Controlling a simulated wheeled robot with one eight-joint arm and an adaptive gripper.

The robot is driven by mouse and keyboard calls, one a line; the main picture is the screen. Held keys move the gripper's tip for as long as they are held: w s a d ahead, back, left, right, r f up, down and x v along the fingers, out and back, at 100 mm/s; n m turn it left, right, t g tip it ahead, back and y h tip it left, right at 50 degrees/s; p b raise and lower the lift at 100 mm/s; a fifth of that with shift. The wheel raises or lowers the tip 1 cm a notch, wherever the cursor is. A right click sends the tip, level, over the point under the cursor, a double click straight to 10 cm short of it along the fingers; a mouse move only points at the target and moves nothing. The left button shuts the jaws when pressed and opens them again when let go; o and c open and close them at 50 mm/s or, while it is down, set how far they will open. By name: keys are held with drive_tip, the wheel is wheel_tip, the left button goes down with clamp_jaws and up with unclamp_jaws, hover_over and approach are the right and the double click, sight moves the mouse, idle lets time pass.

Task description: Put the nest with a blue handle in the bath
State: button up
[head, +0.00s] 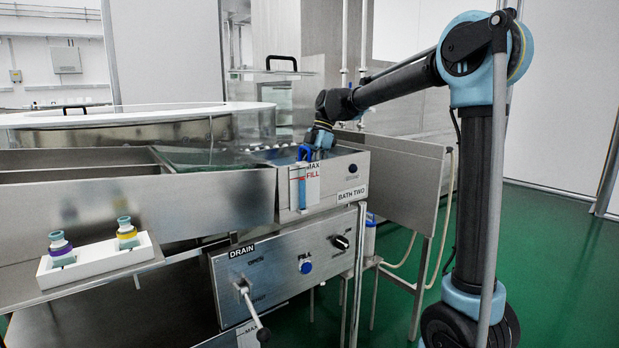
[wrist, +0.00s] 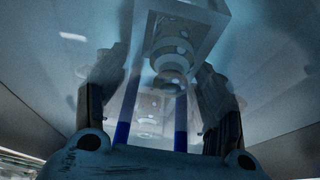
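Bath two (head: 262,197) is a steel tank with a red and white fill label on its front. My gripper (head: 310,150) reaches down into its right end. A blue handle (head: 304,153) shows just under my gripper. In the wrist view, the blue handle's two legs (wrist: 181,138) run between my gripper's fingers (wrist: 160,95), toward a pale frame (wrist: 200,45) holding round parts, seemingly the nest. The fingers stand wide apart, with a visible gap to the legs. The handle's top is hidden behind the gripper body.
A white holder (head: 100,268) with two small bottles sits at the front left. A drain panel (head: 290,265) with a lever (head: 252,310) is below the bath. A large round steel vessel (head: 150,125) stands behind, and a steel side panel (head: 400,180) is at the right.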

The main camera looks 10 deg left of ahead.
drive_tip(key=shift+r, duration=0.15)
drive_tip(key=v, duration=1.2)
idle(0.3)
